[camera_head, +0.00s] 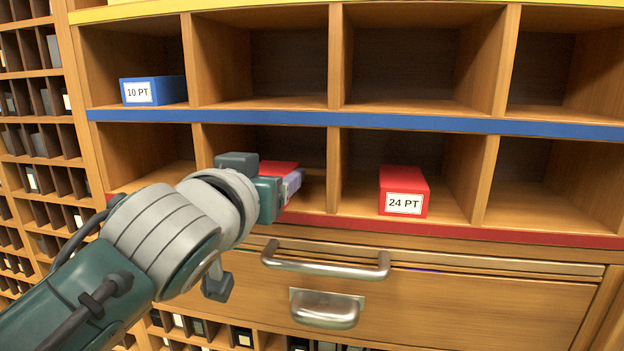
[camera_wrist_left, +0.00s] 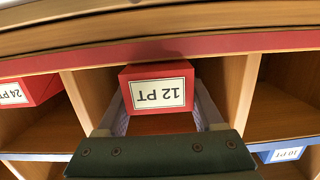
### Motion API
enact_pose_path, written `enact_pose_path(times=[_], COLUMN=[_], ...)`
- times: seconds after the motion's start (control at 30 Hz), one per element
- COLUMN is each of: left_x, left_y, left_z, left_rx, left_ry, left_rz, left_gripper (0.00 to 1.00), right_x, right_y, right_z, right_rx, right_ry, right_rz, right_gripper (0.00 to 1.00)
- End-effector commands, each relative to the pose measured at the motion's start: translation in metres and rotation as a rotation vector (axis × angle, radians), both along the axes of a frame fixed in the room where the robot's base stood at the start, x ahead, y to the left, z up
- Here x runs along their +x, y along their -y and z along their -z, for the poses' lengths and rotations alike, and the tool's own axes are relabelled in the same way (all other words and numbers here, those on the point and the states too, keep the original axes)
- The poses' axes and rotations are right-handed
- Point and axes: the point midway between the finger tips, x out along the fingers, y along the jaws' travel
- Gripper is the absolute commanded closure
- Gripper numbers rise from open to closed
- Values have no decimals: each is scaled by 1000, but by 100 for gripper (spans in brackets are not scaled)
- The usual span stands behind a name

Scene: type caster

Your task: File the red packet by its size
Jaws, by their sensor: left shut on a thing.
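The red packet (camera_head: 279,168) is in my left gripper (camera_head: 288,186), at the opening of the second compartment from the left in the red-edged row. In the left wrist view the packet (camera_wrist_left: 158,92) shows its white label, "12 PT", upside down. The two pale fingers of my left gripper (camera_wrist_left: 163,112) are shut on its sides. In the head view the wrist and jaws hide most of it. I cannot tell how far inside it sits or whether it touches the floor. My right gripper is not in view.
A red "24 PT" packet (camera_head: 404,190) stands in the compartment to the right. A blue "10 PT" packet (camera_head: 153,90) lies in the upper row's left compartment. Below are a drawer handle (camera_head: 325,262) and a cup pull (camera_head: 325,310). Other visible compartments look empty.

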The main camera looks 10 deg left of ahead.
Motion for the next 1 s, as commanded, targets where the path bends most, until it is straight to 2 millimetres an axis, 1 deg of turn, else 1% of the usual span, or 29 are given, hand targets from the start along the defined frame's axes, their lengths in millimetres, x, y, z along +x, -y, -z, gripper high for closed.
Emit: enact_pose_path(times=[0.03,0.97,1.0], left_x=[2,23,23], left_y=[0,1,1], left_z=[-3,-3,-3], left_rx=[0,-1,-2], left_ry=[8,8,7], left_rz=[1,2,2], left_gripper=[100,100,29], right_x=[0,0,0], right_y=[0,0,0], right_z=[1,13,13], right_rx=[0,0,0], right_ry=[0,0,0], right_rz=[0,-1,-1], right_gripper=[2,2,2])
